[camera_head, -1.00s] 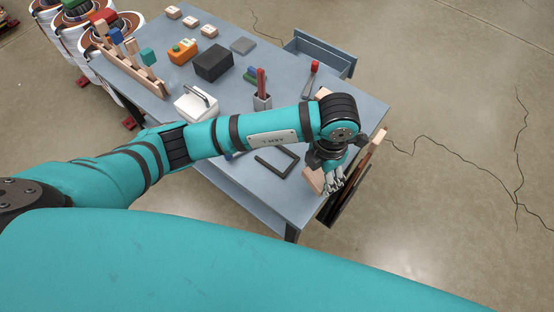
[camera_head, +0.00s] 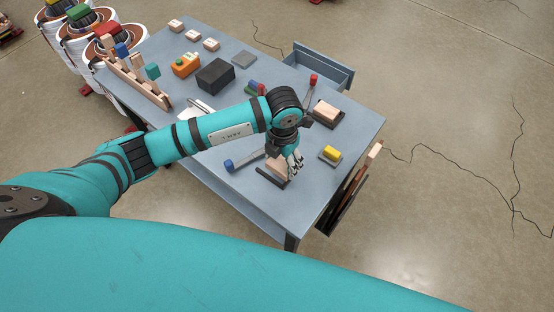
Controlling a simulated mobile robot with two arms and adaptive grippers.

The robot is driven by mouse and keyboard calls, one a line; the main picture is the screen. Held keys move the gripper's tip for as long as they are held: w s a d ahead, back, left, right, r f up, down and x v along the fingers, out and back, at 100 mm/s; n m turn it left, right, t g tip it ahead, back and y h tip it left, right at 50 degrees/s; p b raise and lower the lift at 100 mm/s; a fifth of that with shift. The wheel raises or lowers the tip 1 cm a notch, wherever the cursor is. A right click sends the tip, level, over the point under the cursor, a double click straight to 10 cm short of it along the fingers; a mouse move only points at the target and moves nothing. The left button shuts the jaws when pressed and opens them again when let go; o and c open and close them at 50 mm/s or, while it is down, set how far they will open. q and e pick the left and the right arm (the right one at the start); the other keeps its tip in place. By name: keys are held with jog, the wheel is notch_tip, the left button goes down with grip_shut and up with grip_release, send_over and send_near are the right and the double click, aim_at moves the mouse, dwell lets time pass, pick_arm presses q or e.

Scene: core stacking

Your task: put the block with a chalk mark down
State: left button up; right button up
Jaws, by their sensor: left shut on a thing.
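My left gripper (camera_head: 294,163) points down over the front part of the blue-grey table (camera_head: 340,190), shut on a pale wooden block (camera_head: 276,167). I cannot tell whether the block touches the table. No chalk mark can be made out on it from here. My right gripper is not in view.
A yellow block on a grey pad (camera_head: 330,154) and a wooden block on a dark base (camera_head: 326,114) stand to the right. A black box (camera_head: 215,74), an open drawer (camera_head: 320,68) and a wooden rack (camera_head: 140,83) are farther back.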

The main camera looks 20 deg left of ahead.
aim_at(277, 162)
pick_arm(q)
jog(key=shift+w+a, duration=0.15)
jog(key=shift+a, duration=0.2)
jog(key=shift+w+a, duration=0.15)
jog(key=shift+a, duration=0.3)
notch_tip(277, 162, down, 3)
jog(key=shift+r+p, duration=0.15)
jog(key=shift+p, duration=0.5)
jog(key=shift+f, duration=0.5)
jog(key=shift+f, duration=0.1)
jog(key=o, duration=1.3)
